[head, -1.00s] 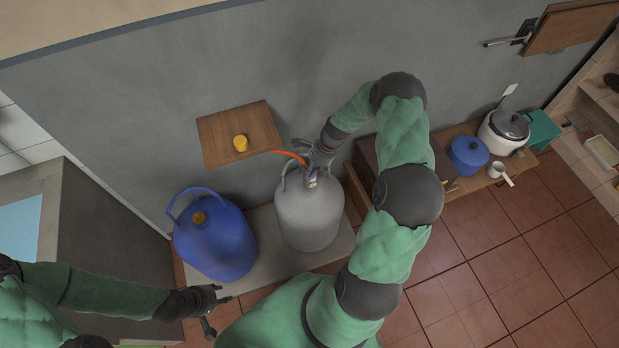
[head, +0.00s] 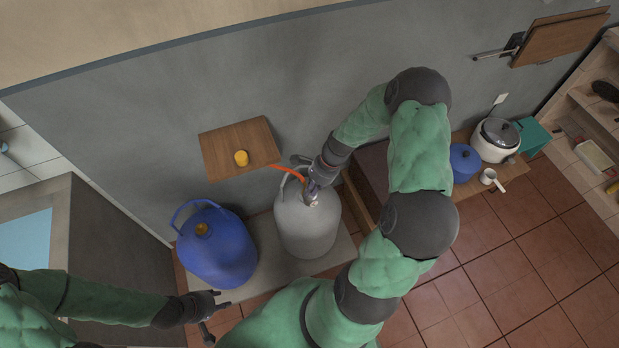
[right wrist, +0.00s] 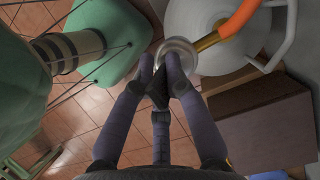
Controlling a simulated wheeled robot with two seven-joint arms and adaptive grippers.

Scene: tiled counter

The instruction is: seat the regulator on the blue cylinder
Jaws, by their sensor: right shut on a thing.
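My right gripper (head: 312,188) is at the grey cylinder's top. It also shows in the right wrist view (right wrist: 168,72), shut on the round metal regulator (right wrist: 177,49). An orange hose (right wrist: 238,18) joins the regulator through a brass fitting. I cannot tell whether the regulator touches the grey cylinder. My left gripper (head: 214,316) is open and empty, in front of the blue cylinder.
A wooden wall shelf (head: 222,140) holds another yellow cap (head: 241,158). Both cylinders stand on a pale slab (head: 262,284). A brown box (head: 368,178) is right of the grey cylinder. A blue pot (head: 464,163) and a rice cooker (head: 494,142) stand further right.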

